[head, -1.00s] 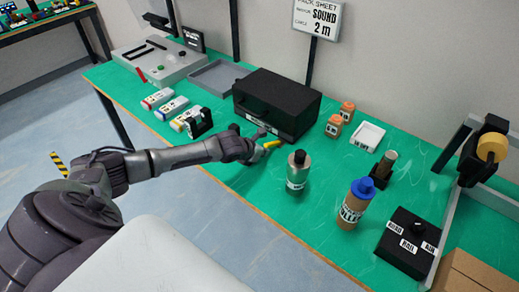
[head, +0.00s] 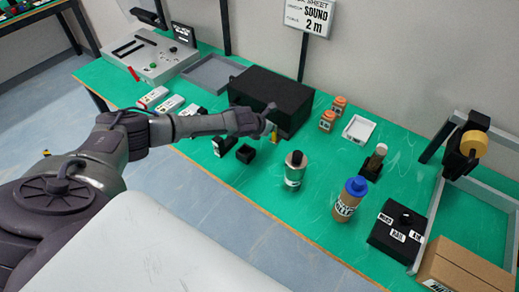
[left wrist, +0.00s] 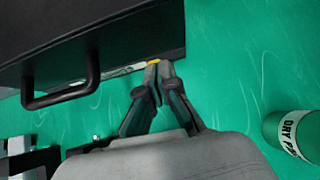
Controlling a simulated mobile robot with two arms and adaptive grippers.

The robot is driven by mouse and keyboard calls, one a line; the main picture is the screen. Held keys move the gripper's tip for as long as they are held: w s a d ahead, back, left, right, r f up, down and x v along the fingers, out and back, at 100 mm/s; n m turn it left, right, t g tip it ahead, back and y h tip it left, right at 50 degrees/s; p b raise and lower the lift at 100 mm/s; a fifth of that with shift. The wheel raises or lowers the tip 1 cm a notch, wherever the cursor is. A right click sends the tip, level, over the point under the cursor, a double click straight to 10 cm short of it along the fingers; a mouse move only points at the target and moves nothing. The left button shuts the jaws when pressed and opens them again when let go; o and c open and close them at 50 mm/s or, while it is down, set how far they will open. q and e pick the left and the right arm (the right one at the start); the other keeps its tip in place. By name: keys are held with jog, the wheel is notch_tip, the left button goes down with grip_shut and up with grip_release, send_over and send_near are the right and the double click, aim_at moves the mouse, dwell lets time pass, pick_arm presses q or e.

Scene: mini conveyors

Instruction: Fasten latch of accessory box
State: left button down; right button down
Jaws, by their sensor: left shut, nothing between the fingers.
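The accessory box (head: 270,97) is the closed black case at the back of the green bench. The left wrist view shows its dark front (left wrist: 90,40) and black handle (left wrist: 62,95). A small yellow latch piece (head: 275,138) shows at the box's front, below my left gripper (head: 268,122). In the left wrist view, the latch's yellow edge (left wrist: 154,62) shows right at the fingertips of my left gripper (left wrist: 158,66). The fingers are shut with nothing between them. They are against or very near the latch; I cannot tell which. My right gripper is not in view.
In front of the box stand a small open black holder (head: 245,153) and a metal bottle (head: 294,170). A blue-capped bottle (head: 350,199) stands further right. Orange-capped jars (head: 327,121) and a white tray (head: 359,129) are right of the box. A grey tray (head: 212,75) lies behind left.

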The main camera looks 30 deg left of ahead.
pick_arm(q)
jog(key=shift+w+d+r, duration=0.1)
jog(key=shift+w+r, duration=0.2)
jog(key=shift+w, duration=0.2)
jog(key=shift+w+r, duration=0.3)
jog(key=shift+w, duration=0.2)
pick_arm(e)
jog(key=shift+s+a, duration=0.15)
jog(key=shift+a, duration=0.6)
pick_arm(q)
jog(key=shift+r, duration=0.1)
pick_arm(e)
jog(key=shift+d, duration=0.35)
pick_arm(q)
jog(key=shift+w, duration=0.1)
